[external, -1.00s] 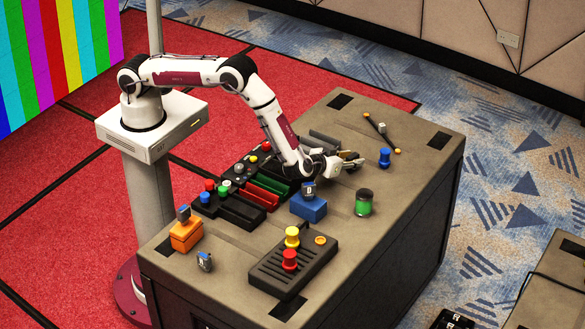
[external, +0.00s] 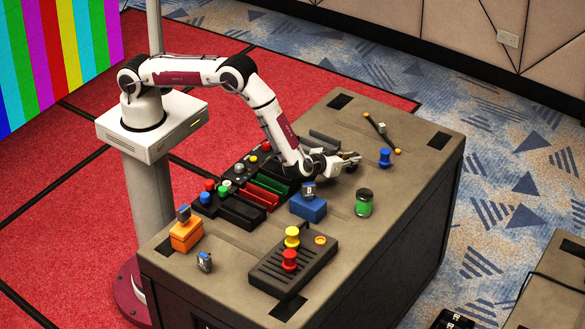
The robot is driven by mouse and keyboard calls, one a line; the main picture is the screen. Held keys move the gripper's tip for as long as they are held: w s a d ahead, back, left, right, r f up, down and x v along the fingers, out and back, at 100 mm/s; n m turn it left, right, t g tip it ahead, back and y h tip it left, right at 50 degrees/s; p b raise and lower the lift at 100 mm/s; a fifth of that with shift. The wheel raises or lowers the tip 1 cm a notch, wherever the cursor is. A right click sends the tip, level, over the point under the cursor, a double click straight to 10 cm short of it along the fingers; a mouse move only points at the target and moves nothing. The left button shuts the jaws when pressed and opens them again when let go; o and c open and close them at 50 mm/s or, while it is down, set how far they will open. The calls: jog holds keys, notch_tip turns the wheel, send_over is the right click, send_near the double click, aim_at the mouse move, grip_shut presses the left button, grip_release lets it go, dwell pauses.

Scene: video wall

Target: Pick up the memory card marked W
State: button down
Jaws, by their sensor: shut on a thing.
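My gripper (external: 352,159) is low over the far middle part of the table, left of a blue knob-shaped piece. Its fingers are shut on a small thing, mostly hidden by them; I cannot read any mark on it. Another card (external: 183,213) stands on an orange block, and a third card (external: 205,261) stands on the table at the near left. Their marks are too small to read surely; none is clearly a W.
The blue knob piece (external: 385,158) and a green jar (external: 364,202) stand right of my gripper. A black rod (external: 377,128) lies behind. Black, green and red trays (external: 262,192) and a dark slotted box (external: 275,273) fill the left and front.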

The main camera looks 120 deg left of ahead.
aim_at(351, 156)
jog(key=shift+r, duration=0.15)
jog(key=shift+r, duration=4.85)
